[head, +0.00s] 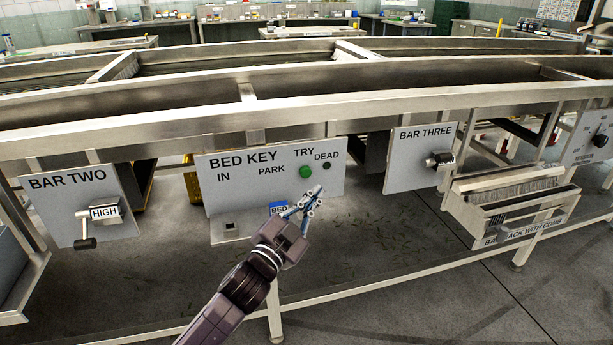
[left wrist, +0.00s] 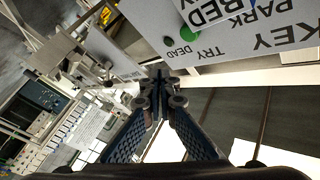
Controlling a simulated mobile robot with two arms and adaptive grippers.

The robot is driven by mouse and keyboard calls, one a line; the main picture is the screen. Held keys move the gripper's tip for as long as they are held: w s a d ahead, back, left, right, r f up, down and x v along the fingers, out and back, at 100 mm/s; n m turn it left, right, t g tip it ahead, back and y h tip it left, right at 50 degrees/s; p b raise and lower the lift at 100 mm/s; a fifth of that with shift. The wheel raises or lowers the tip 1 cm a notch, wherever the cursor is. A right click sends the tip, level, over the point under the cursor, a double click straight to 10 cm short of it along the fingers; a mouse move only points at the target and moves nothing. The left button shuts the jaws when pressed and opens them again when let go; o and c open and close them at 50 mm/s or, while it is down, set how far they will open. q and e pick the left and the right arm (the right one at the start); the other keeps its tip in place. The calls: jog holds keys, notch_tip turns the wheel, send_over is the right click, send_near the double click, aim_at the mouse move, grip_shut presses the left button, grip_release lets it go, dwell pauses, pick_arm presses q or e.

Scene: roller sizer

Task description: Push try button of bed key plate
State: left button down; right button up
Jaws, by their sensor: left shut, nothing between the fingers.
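The bed key plate (head: 235,190) is a light grey panel below the long metal frame, lettered IN, PARK, TRY and DEAD. The try button (head: 306,171) is a round green button under TRY. A small dark round spot (head: 327,166) sits under DEAD. A blue BED tag (head: 278,208) is low on the plate, beside my left gripper. My left gripper (head: 318,190) is shut and empty, its tips just below and right of the try button in the picture; contact does not show. In the left wrist view, the closed fingertips (left wrist: 160,76) are below the upside-down plate lettering. My right gripper is not in view.
The bar two plate (head: 72,190) with a HIGH handle is at left. The bar three plate (head: 412,165) with a knob is at right, beside a brush tray (head: 510,205). A metal rail (head: 300,125) runs above the plates. Floor shows below.

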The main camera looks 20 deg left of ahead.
aim_at(306, 172)
pick_arm(q)
jog(key=shift+w+a, duration=0.55)
jog(key=shift+w, duration=0.25)
jog(key=shift+w+a, duration=0.5)
jog(key=shift+w, duration=0.3)
jog(key=shift+w+a, duration=0.55)
jog(key=shift+w, duration=0.25)
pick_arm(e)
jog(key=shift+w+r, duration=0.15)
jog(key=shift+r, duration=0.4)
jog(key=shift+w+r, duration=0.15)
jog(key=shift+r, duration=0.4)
pick_arm(q)
jog(key=shift+w, duration=0.1)
jog(key=shift+w+a, duration=0.2)
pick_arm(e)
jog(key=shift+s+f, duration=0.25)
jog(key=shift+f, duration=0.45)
pick_arm(q)
jog(key=shift+w+a, duration=0.1)
jog(key=shift+w, duration=0.05)
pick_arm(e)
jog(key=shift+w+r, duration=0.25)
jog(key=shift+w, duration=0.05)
